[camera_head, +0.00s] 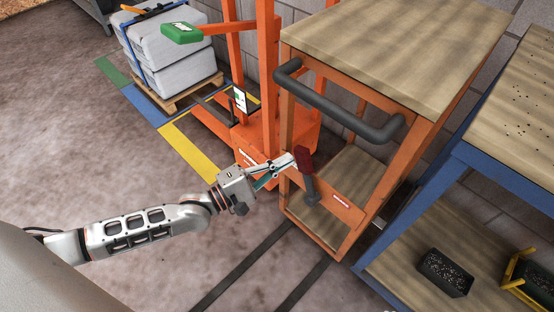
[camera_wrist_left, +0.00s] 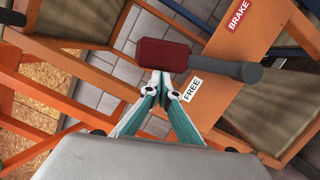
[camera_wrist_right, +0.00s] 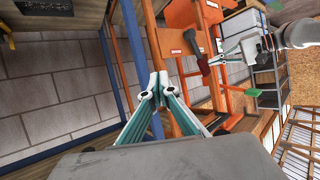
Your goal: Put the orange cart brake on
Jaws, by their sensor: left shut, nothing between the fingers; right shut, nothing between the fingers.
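The orange cart (camera_head: 345,215) has wooden shelves and a dark push handle (camera_head: 335,105). Its brake lever has a red grip (camera_head: 304,159) on a grey rod (camera_head: 311,188). In the left wrist view the grip (camera_wrist_left: 163,55) lies nearer the FREE label (camera_wrist_left: 192,89) than the BRAKE label (camera_wrist_left: 238,15). My left gripper (camera_head: 291,160) is shut and empty, its tips right beside the red grip; whether they touch cannot be told. Those tips (camera_wrist_left: 161,75) partly overlap the grip's edge in the left wrist view. My right gripper (camera_wrist_right: 157,82) is shut and empty, apart from the lever (camera_wrist_right: 191,41).
An orange lifter (camera_head: 262,135) stands left of the cart. A blue-framed table (camera_head: 500,175) stands close at its right, with a black tray (camera_head: 445,273) on its lower shelf. White sacks (camera_head: 170,50) lie on a pallet at the back left. The floor before the cart is clear.

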